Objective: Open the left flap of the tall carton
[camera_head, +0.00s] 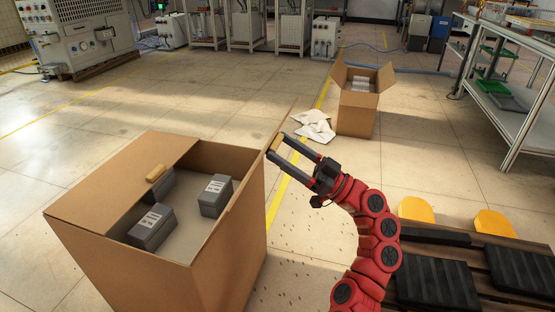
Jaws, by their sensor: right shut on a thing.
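The tall carton (225,255) stands open-topped in the left foreground. Its left flap (110,185) lies nearly flat across the left part of the opening, with a tan tab (155,172) near its inner edge. The right flap (253,167) stands raised, tilted outward and seen almost edge-on. My right gripper (274,148) is shut on the tan tab at the upper part of the right flap. Two grey boxes with white labels, one nearer (151,228) and one farther (215,196), sit inside the carton. My left gripper is not in view.
Black slabs (437,282) and yellow rounded pieces (416,209) lie at lower right. A metal rack (510,155) stands at right. Floor left of the tall carton is clear.

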